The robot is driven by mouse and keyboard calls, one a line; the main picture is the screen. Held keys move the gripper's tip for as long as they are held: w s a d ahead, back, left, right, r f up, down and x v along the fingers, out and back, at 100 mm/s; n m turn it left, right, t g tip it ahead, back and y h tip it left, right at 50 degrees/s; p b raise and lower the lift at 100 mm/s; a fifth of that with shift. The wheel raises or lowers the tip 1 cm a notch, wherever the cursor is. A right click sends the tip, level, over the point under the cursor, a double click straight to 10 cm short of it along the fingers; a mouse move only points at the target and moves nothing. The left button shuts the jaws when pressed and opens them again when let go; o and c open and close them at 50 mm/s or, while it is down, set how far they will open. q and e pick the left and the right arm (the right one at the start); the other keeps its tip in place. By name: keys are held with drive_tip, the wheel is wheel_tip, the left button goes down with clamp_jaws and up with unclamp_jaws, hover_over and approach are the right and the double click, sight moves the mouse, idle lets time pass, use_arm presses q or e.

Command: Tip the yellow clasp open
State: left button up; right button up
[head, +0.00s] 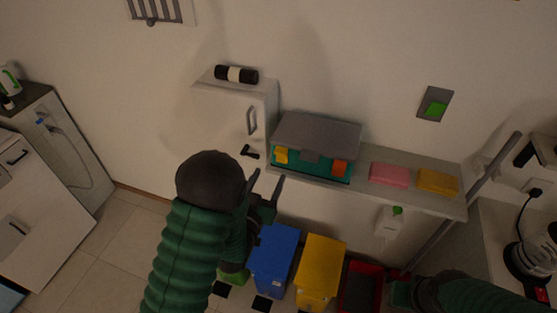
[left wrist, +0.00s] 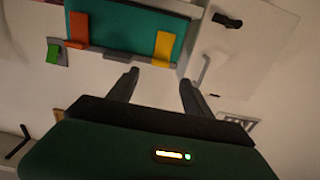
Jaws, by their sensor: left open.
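A teal box (head: 312,170) with a grey lid (head: 318,132) stands on a wall shelf. The lid is down. The yellow clasp (head: 281,155) is on the left of its front, and an orange clasp (head: 339,167) is on the right. My left gripper (head: 266,181) is open and empty, below and left of the yellow clasp. In the left wrist view the yellow clasp (left wrist: 162,48) shows just beyond and between the open fingertips (left wrist: 158,80), apart from them. My right gripper (head: 400,291) is low at right; its fingers are unclear.
Pink (head: 389,175) and yellow (head: 437,181) blocks lie on the shelf, right of the box. A white cabinet (head: 222,115) with a handle stands to its left. Blue (head: 275,258) and yellow (head: 320,268) bins stand on the floor below. A grey pole (head: 470,200) leans at right.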

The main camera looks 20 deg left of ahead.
sight(279, 155)
use_arm(q)
drive_tip(key=w+p, duration=0.2)
drive_tip(key=w, duration=0.7)
drive_tip(key=shift+w+d, duration=0.1)
drive_tip(key=shift+w, duration=0.2)
drive_tip(key=shift+c, duration=0.2)
clamp_jaws()
idle(0.6)
